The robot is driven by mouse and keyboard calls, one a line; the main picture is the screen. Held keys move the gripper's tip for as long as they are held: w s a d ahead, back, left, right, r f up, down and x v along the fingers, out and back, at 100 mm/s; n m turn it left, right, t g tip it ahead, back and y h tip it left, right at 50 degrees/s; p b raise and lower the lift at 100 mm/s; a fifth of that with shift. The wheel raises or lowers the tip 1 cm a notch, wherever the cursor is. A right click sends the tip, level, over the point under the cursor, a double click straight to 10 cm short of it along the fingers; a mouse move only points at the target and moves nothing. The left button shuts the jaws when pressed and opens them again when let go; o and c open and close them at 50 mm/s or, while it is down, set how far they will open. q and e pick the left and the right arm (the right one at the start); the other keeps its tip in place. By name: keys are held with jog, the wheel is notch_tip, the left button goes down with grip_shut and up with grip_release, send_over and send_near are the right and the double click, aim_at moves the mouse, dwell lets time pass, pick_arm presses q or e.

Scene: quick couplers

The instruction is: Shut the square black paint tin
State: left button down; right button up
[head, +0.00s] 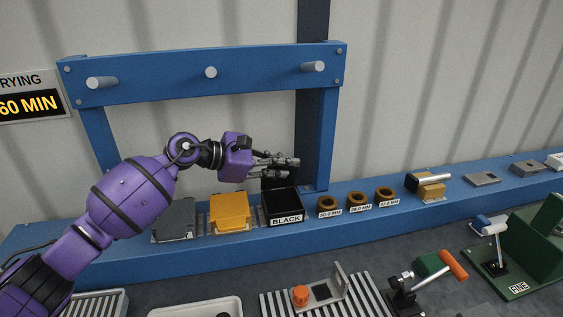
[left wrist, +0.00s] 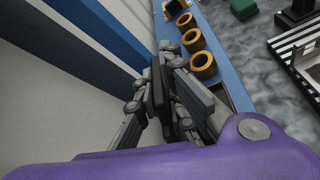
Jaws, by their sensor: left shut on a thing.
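The square black paint tin (head: 284,212) stands on the blue ledge with a white BLACK label on its front. It is open, and its dark lid (head: 279,181) stands up at the back edge. My left gripper (head: 288,161) is at the top of this raised lid, behind the tin's opening. In the left wrist view my left gripper (left wrist: 163,85) is shut on a thin dark plate, the lid (left wrist: 158,90). The tin's body is largely hidden in that view. My right gripper is not in view.
A yellow tin (head: 230,213) and a grey tin (head: 174,222) stand left of the black one, both closed. Several brown rings (head: 328,205) sit to its right. A blue frame with pegs (head: 210,72) rises behind. Clamps and trays occupy the bench in front.

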pick_arm(q)
jog(key=shift+s+d+f+m+t+b, duration=0.25)
jog(key=shift+s+f+m+t+b, duration=0.15)
jog(key=shift+s+f+m, duration=0.35)
jog(key=shift+s+d+f+m+t+b, duration=0.35)
jog(key=shift+s+f+m, duration=0.3)
jog(key=shift+s, duration=0.25)
jog(key=shift+s+d+f+m+t+b, duration=0.2)
jog(key=shift+s+f+m+t+b, duration=0.2)
jog(key=shift+s+f+m, duration=0.35)
jog(key=shift+s, duration=0.15)
jog(key=c, duration=1.8)
grip_release()
jog(key=shift+c, duration=0.2)
jog(key=shift+a+t, duration=0.1)
jog(key=shift+t, duration=0.15)
